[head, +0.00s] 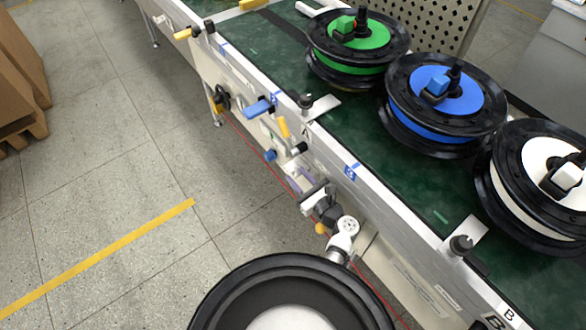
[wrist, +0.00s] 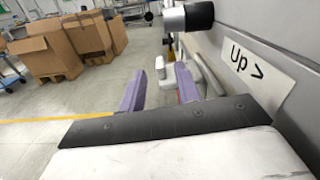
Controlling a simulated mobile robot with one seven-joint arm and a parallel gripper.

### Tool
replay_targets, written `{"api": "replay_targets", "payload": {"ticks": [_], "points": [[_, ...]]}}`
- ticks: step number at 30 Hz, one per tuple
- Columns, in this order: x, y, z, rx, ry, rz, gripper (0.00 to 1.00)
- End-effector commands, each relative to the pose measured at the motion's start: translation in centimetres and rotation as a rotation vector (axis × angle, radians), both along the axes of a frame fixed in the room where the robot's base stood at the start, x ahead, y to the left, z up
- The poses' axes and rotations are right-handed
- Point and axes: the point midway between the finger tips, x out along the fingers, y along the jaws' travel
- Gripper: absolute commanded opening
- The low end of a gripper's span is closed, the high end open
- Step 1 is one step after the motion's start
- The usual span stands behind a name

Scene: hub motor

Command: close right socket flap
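My gripper (head: 299,178) is beside the conveyor's side panel, low and near the middle of the head view. In the wrist view its two purple fingers (wrist: 161,72) are spread apart, with no object clearly held between them. A small white part (wrist: 162,68) shows in the gap beyond or between the fingers; I cannot tell its distance. A pale curved part (wrist: 207,72) lies just right of the right finger, close to the panel. I cannot tell for sure which part is the right socket flap or how far it stands open.
The side panel carries a blue handle (head: 258,107), a yellow handle (head: 284,127) and a blue knob (head: 270,156). A black-ended cylinder (wrist: 188,16) juts above the fingers.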

Motion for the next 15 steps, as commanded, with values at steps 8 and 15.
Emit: {"api": "replay_targets", "payload": {"ticks": [8,15], "points": [[2.4,1.7,0.1,0.000,0.000,0.001,0.33],[2.6,1.9,0.0,-0.001,0.001,-0.001,0.33]]}}
